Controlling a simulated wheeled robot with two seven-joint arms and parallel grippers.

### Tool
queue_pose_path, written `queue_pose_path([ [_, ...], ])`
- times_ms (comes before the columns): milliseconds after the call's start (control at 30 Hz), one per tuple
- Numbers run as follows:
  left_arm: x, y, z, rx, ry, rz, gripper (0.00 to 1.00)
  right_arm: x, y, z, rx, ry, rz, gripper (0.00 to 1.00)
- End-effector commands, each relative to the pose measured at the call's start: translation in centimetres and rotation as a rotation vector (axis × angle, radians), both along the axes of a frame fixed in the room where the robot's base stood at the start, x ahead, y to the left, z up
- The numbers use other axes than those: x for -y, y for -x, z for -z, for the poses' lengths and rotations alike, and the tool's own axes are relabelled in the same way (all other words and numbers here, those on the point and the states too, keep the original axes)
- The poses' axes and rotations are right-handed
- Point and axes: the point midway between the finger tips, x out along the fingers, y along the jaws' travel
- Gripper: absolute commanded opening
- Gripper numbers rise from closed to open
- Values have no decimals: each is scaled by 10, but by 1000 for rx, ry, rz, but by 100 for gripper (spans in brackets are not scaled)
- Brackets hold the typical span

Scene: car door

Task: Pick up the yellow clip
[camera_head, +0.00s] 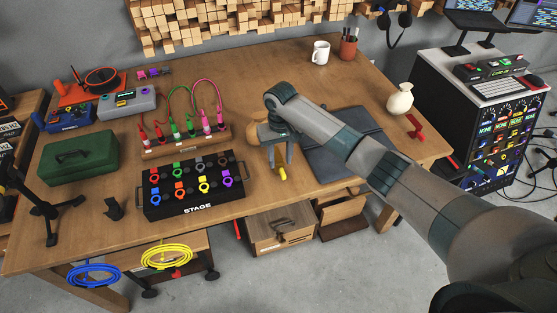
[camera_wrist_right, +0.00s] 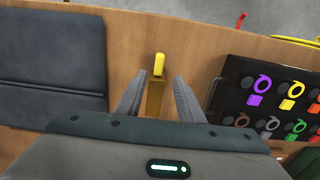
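The yellow clip (camera_head: 282,174) stands near the front edge of the wooden table, right of the black STAGE box. In the right wrist view the clip (camera_wrist_right: 159,64) shows a bright yellow end and a darker brownish-yellow part running down between my fingers. My right gripper (camera_head: 278,158) reaches down over it from the right. In the wrist view the right gripper (camera_wrist_right: 160,84) is open, one finger on each side of the clip, with a visible gap on both sides. My left gripper is in neither view.
The STAGE box (camera_head: 195,190) with colored rings stands left of the gripper. A dark folded pad (camera_head: 345,143) lies to the right. A cable rack (camera_head: 187,140) with several plugs stands behind the box. The table's front edge is close.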

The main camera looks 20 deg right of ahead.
Motion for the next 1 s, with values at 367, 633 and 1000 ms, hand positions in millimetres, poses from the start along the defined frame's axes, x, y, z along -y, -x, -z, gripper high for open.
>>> queue_pose_path([
  [367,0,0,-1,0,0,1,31,0,0,6,1,0,0,34],
  [633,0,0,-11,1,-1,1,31,2,3,18,-3,1,1,34],
  [1000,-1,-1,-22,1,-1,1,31,4,4,57,-1,0,0,34],
])
